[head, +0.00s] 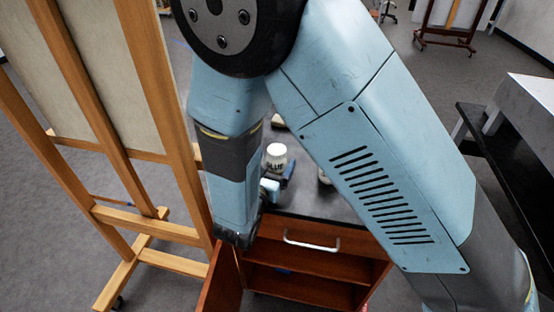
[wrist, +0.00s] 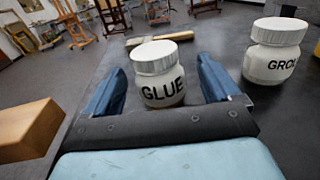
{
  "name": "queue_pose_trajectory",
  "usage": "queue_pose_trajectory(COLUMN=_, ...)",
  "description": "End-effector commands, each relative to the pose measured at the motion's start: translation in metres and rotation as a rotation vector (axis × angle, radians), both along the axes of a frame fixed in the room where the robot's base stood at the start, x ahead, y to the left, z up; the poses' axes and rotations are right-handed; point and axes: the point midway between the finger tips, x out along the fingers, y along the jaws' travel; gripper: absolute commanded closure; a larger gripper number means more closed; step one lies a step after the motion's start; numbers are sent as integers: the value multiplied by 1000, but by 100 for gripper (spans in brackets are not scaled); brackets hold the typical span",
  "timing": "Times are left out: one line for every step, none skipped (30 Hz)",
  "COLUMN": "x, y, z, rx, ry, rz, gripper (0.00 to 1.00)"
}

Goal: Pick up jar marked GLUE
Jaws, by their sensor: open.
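The jar marked GLUE (wrist: 160,88) is white with a ribbed lid and black letters. It stands upright on the dark top of a cabinet. In the wrist view it is between the two blue fingers of my gripper (wrist: 163,88), which are open with a gap on both sides of the jar. In the head view the GLUE jar (head: 276,158) shows behind my gripper (head: 280,178), which is partly hidden by my arm.
A second white jar (wrist: 274,55), its label starting GRO, stands right of my gripper. A hammer-like tool (wrist: 160,38) lies behind the GLUE jar. A wooden block (wrist: 28,128) is at left. A wooden easel (head: 150,120) stands left of the cabinet (head: 330,238), whose door is open.

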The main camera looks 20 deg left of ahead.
Motion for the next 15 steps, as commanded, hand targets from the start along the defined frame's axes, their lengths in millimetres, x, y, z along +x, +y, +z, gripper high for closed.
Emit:
queue_pose_trajectory(x=2, y=0, z=0, rx=1, ry=0, rz=-1, gripper=11)
queue_pose_trajectory(x=4, y=0, z=1, rx=1, ry=0, rz=-1, gripper=11)
queue_pose_trajectory(x=8, y=1, z=1, rx=1, ry=0, rz=-1, gripper=11)
queue_pose_trajectory(x=11, y=1, z=2, rx=2, ry=0, rz=-1, gripper=11)
queue_pose_trajectory(x=14, y=1, z=2, rx=2, ry=0, rz=-2, gripper=11)
queue_pose_trajectory(x=20, y=1, z=3, rx=2, ry=-1, rz=-3, gripper=11)
queue_pose_trajectory(x=24, y=2, z=4, rx=3, ry=-1, rz=-3, gripper=11)
queue_pose_trajectory(x=28, y=2, z=5, rx=2, ry=-1, rz=-3, gripper=11)
queue_pose_trajectory(x=34, y=2, z=5, rx=2, ry=0, rz=-3, gripper=11)
queue_pose_trajectory(x=38, y=2, z=4, rx=2, ry=0, rz=-3, gripper=11)
queue_pose_trajectory(x=41, y=2, z=4, rx=1, ry=0, rz=-2, gripper=11)
queue_pose_trajectory(x=46, y=2, z=4, rx=1, ry=-1, rz=-2, gripper=11)
queue_pose_trajectory(x=48, y=2, z=4, rx=1, ry=-1, rz=-2, gripper=11)
queue_pose_trajectory(x=50, y=2, z=4, rx=1, ry=-1, rz=-2, gripper=11)
queue_pose_trajectory(x=51, y=2, z=4, rx=1, ry=0, rz=-2, gripper=11)
